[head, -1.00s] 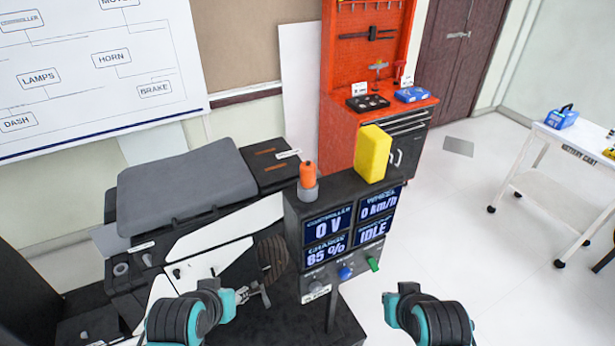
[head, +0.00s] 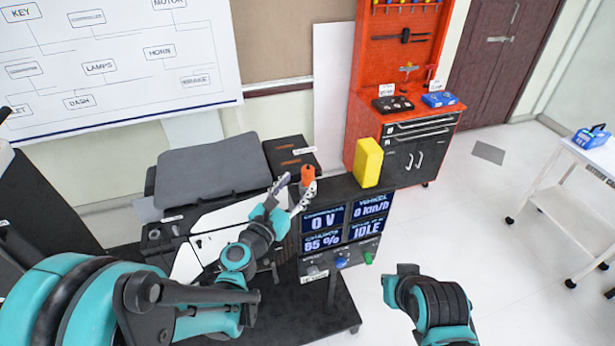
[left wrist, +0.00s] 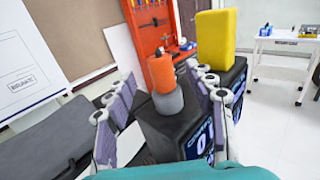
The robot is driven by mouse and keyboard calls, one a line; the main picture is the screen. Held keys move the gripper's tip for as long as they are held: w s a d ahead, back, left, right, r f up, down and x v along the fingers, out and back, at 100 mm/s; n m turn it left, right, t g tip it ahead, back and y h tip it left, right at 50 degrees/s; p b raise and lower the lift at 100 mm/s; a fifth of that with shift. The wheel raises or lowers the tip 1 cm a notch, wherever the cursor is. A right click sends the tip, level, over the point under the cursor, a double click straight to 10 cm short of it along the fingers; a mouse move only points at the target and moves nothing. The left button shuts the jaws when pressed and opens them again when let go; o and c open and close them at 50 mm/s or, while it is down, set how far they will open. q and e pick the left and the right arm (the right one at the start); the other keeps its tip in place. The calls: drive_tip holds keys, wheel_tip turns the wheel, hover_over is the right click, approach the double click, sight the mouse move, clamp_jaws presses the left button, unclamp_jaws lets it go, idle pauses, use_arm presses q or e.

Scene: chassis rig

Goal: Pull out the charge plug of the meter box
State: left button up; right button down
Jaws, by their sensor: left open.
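The meter box (head: 342,228) is a black unit with lit displays reading 0 V, 0 km/h, 85 % and IDLE. An orange plug (head: 308,174) stands upright in a grey round socket on the left of its top. In the left wrist view the orange plug (left wrist: 161,72) and its grey base (left wrist: 169,100) appear between the two fingers. My left gripper (head: 296,188) is open, just left of the plug in the head view. No grip on the plug shows.
A yellow block (head: 368,162) stands on the box top, right of the plug. Blue and green controls (head: 341,262) sit below the displays. A grey seat (head: 212,166) lies left. A red tool cabinet (head: 404,100) stands behind, a white cart (head: 570,195) far right.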

sight(305, 175)
use_arm(q)
drive_tip(key=x, duration=0.7)
drive_tip(key=shift+f, duration=0.2)
drive_tip(key=shift+s+a, duration=0.1)
drive_tip(key=shift+c, duration=0.6)
clamp_jaws()
